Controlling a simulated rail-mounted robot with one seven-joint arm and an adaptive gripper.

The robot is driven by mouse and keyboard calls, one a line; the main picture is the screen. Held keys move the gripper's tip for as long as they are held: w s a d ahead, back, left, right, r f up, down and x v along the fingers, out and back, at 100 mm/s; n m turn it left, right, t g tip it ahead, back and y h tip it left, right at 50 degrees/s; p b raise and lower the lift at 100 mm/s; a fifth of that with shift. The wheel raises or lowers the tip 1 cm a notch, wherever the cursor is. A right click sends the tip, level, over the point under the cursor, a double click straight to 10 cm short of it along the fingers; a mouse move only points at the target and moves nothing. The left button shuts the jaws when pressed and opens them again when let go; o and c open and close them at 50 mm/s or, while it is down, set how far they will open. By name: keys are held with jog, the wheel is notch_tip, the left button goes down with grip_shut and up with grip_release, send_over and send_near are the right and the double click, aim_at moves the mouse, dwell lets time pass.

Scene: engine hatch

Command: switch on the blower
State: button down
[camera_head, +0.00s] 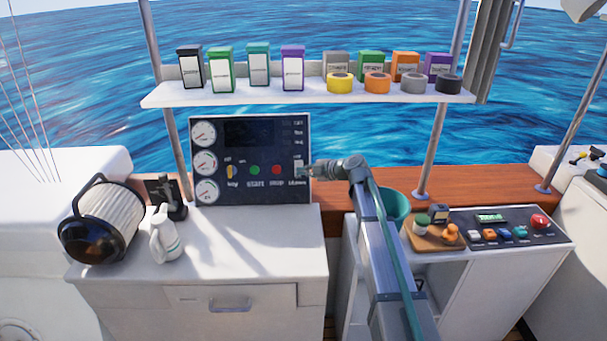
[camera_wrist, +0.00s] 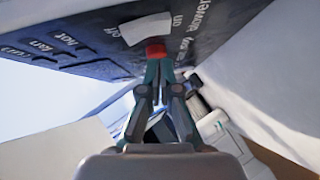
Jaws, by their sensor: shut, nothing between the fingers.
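The dark control panel (camera_head: 250,160) stands upright on the white counter, with round gauges at its left and labelled controls along its lower part. The blower switch sits at its lower right, largely hidden by my gripper in the head view. In the wrist view the switch shows as a white piece (camera_wrist: 146,28) with a red part (camera_wrist: 155,48) beside it, next to the "blower" lettering. My gripper (camera_head: 306,170) is shut and empty. Its fingertips (camera_wrist: 159,66) are at the red part; I cannot tell whether they touch it. The switch's position is unclear.
A shelf (camera_head: 300,93) with boxes and tape rolls hangs above the panel. A green cup (camera_head: 398,205) and a button console (camera_head: 510,228) are right of my arm.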

jog(key=s+f+b+v, duration=0.1)
jog(key=s+b+v, duration=0.1)
jog(key=v, duration=0.9)
jog(key=shift+a+f+b, duration=0.2)
jog(key=shift+f+b, duration=0.1)
jog(key=shift+b, duration=0.15)
